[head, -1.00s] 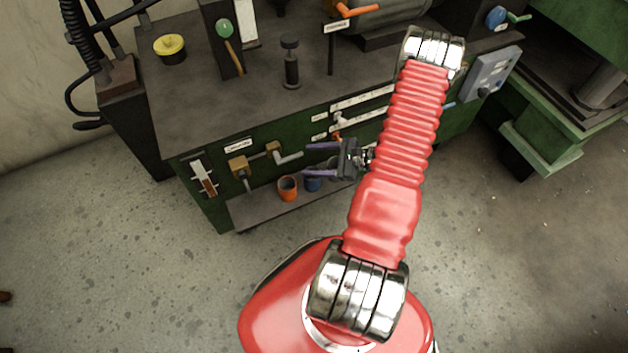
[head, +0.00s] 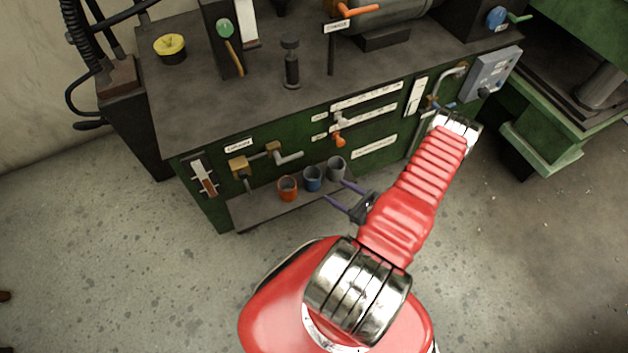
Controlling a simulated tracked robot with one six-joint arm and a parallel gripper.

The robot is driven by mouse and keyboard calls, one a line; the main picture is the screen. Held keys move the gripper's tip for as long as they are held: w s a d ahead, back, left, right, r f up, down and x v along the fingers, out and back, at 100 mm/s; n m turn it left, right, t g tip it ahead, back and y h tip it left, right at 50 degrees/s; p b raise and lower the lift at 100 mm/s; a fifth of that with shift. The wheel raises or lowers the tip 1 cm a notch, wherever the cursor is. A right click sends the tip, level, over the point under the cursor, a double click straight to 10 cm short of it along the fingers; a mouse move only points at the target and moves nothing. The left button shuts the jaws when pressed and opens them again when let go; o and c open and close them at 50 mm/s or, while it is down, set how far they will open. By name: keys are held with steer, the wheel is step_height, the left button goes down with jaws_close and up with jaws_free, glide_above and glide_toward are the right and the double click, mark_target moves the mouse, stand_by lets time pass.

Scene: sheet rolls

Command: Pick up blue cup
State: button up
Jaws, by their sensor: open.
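The blue cup (head: 312,179) stands upright on the low grey shelf at the front of the green machine. It is between an orange cup on its left and a grey cup on its right. My gripper (head: 335,192) is open and empty, with its two purple fingers spread and pointing left toward the cups. In the picture the fingertips lie just right of and below the blue cup, with the upper finger near the base of the grey cup. I cannot tell the exact depth between the fingers and the cup.
The orange cup (head: 288,188) and the grey cup (head: 337,168) stand close on either side. The shelf (head: 262,212) juts from the green machine (head: 215,205). Pipes and an orange-tipped valve (head: 339,140) stick out above. The concrete floor (head: 150,270) in front is clear.

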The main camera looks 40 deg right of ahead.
mark_target(318, 181)
steer(key=x, duration=0.8)
steer(key=shift+w+f, duration=0.1)
steer(key=shift+w, duration=0.25)
steer(key=shift+x, duration=2.6)
steer(key=shift+d, duration=0.1)
steer(key=c, duration=0.9)
